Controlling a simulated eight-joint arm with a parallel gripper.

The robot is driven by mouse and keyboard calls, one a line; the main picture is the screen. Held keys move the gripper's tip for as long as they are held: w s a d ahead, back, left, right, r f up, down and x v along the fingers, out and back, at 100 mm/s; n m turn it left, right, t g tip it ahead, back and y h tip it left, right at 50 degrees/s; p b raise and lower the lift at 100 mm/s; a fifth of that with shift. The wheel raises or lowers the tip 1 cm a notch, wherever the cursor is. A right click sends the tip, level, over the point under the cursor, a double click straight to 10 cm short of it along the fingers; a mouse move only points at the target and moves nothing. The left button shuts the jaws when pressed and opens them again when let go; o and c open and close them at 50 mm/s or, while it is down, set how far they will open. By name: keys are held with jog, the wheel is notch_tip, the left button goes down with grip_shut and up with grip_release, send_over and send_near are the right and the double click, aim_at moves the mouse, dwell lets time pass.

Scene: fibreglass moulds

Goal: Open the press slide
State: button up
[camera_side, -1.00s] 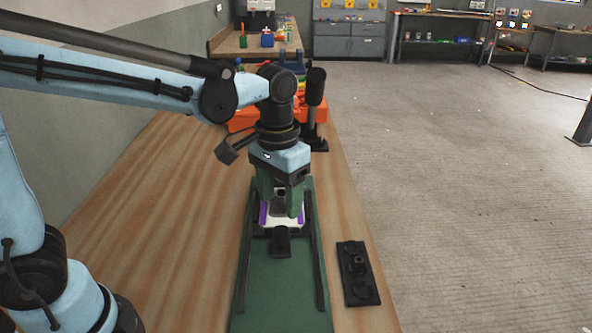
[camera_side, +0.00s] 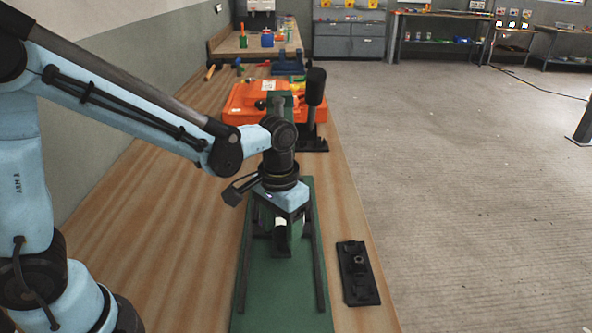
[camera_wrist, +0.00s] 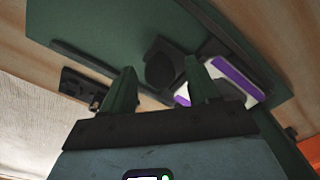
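The green press (camera_side: 270,300) lies on the wooden bench with two black rails along it. A black handle (camera_side: 281,248) stands between the rails. It shows as a dark rounded block in the wrist view (camera_wrist: 164,66). A white and purple piece (camera_wrist: 240,76) lies right beside it, mostly hidden behind my gripper in the side view. My gripper (camera_side: 284,232) points down over the press at the handle. In the wrist view its two green fingers are apart, with the handle showing beyond and between their tips. I cannot tell whether a finger touches it.
A black plate with a raised knob (camera_side: 357,272) lies on the bench right of the press. A black upright post (camera_side: 315,110) and an orange case (camera_side: 245,105) stand behind the press. The bench left of the press is clear.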

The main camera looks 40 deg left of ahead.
grip_shut()
jog(key=s+d, duration=1)
jog(key=shift+s+d, duration=0.1)
jog(key=shift+d, duration=0.05)
jog(key=shift+o, duration=0.3)
grip_release()
jog(key=shift+r, duration=0.1)
notch_tip(320, 180, up, 12)
dwell(0.5)
